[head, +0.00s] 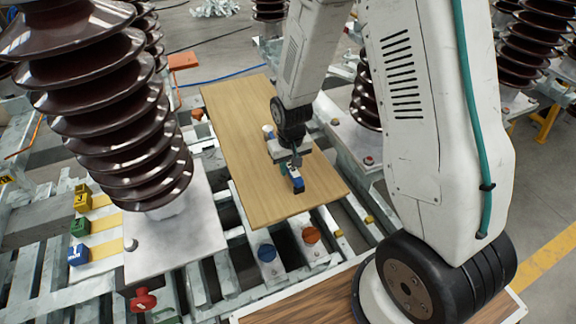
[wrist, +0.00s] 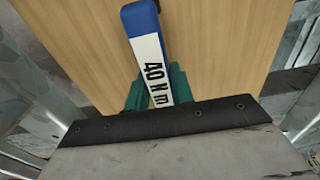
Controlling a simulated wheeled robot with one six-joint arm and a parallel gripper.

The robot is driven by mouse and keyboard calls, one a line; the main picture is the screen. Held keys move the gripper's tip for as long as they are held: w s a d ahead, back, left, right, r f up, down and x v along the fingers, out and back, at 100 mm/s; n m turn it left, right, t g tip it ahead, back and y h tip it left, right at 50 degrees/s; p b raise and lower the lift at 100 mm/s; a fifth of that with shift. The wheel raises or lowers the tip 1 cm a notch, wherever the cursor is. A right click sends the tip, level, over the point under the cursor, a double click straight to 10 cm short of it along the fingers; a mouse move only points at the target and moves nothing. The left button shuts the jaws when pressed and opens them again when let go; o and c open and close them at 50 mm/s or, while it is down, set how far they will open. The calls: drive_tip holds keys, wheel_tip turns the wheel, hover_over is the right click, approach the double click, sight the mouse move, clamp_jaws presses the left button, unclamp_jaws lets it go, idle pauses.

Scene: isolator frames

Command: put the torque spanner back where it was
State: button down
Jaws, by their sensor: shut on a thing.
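The torque spanner (wrist: 148,48) has a blue end and a white face marked "40 N m" in the wrist view. My gripper (wrist: 157,92) is shut on it, with a green finger on each side of the white part. In the head view my gripper (head: 287,166) is over the right part of a wooden board (head: 232,125), and a blue end of the spanner (head: 297,184) shows just below it. The rest of the spanner is mostly hidden by my gripper. I cannot tell whether it touches the board.
Large brown ribbed insulators (head: 115,110) stand to the left and behind. Yellow, green and blue (head: 78,254) blocks sit at the left. A blue cap (head: 267,253) and an orange cap (head: 311,235) lie in front of the board. The board's left part is bare.

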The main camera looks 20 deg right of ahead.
drive_tip(key=c, duration=1.2)
unclamp_jaws()
drive_tip(key=shift+a+f, duration=0.1)
wheel_tip(320, 180, up, 12)
drive_tip(key=s+d+r, duration=0.2)
drive_tip(key=s+r, duration=1)
drive_tip(key=r, duration=0.3)
drive_tip(key=s+r, duration=0.5)
drive_tip(key=s, duration=0.7)
drive_tip(key=shift+s+d+t, duration=0.3)
drive_tip(key=shift+d+t, duration=0.1)
drive_tip(key=shift+d, duration=0.05)
